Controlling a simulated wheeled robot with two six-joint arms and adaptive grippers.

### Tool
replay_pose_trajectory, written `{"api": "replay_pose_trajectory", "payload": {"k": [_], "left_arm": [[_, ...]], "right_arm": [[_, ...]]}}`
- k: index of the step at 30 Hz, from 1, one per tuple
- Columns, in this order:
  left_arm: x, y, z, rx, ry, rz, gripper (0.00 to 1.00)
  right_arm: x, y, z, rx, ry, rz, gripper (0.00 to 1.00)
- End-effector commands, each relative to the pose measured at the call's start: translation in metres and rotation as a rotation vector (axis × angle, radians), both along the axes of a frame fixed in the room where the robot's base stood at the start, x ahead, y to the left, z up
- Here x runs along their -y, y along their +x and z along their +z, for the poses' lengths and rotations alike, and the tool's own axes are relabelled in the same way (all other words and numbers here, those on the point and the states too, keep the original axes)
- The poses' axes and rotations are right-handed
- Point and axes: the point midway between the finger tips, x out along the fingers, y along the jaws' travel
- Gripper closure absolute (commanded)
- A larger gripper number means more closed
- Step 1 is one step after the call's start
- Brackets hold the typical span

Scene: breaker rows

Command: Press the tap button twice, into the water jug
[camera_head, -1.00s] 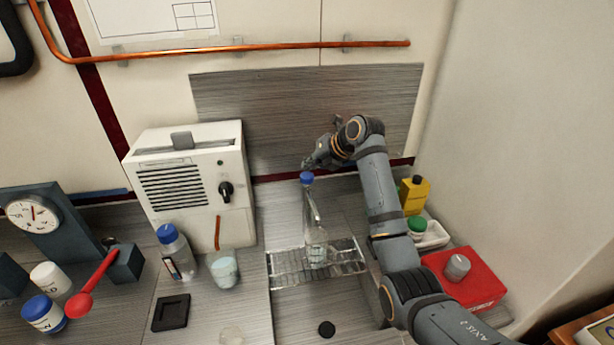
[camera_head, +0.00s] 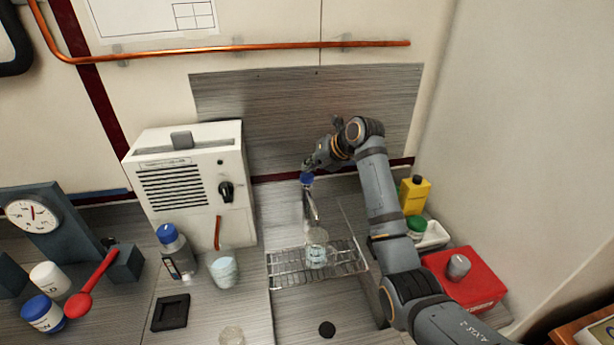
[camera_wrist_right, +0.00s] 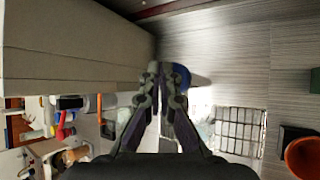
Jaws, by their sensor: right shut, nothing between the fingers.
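The tap (camera_head: 312,208) has a blue button (camera_head: 307,179) on top and a metal spout that reaches down over the clear water jug (camera_head: 317,252). The jug stands upright on a wire rack under the spout, with some clear content that is hard to judge. My right gripper (camera_head: 309,166) is shut and empty, with its fingertips at the top of the blue button; I cannot tell whether they touch it. In the right wrist view, the shut fingertips (camera_wrist_right: 160,70) are beside the blue button (camera_wrist_right: 180,77). My left gripper is not in view.
The wire rack (camera_head: 281,270) spans the sink. A white machine (camera_head: 222,163), a blue-capped bottle (camera_head: 177,257) and a cup (camera_head: 224,272) stand to the left. A yellow bottle (camera_head: 414,194) and red box (camera_head: 480,288) stand right of my arm.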

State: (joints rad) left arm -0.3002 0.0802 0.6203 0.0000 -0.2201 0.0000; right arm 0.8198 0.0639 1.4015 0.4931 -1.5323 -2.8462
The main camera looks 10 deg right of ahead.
Motion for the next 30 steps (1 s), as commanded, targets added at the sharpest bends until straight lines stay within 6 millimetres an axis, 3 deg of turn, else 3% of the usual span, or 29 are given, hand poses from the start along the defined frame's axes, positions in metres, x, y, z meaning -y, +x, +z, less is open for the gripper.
{"api": "replay_pose_trajectory", "payload": {"k": [30], "left_arm": [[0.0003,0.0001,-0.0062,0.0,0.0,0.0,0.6]], "right_arm": [[0.0,-0.0003,-0.0117,-0.001,0.0,0.001,1.0]]}}
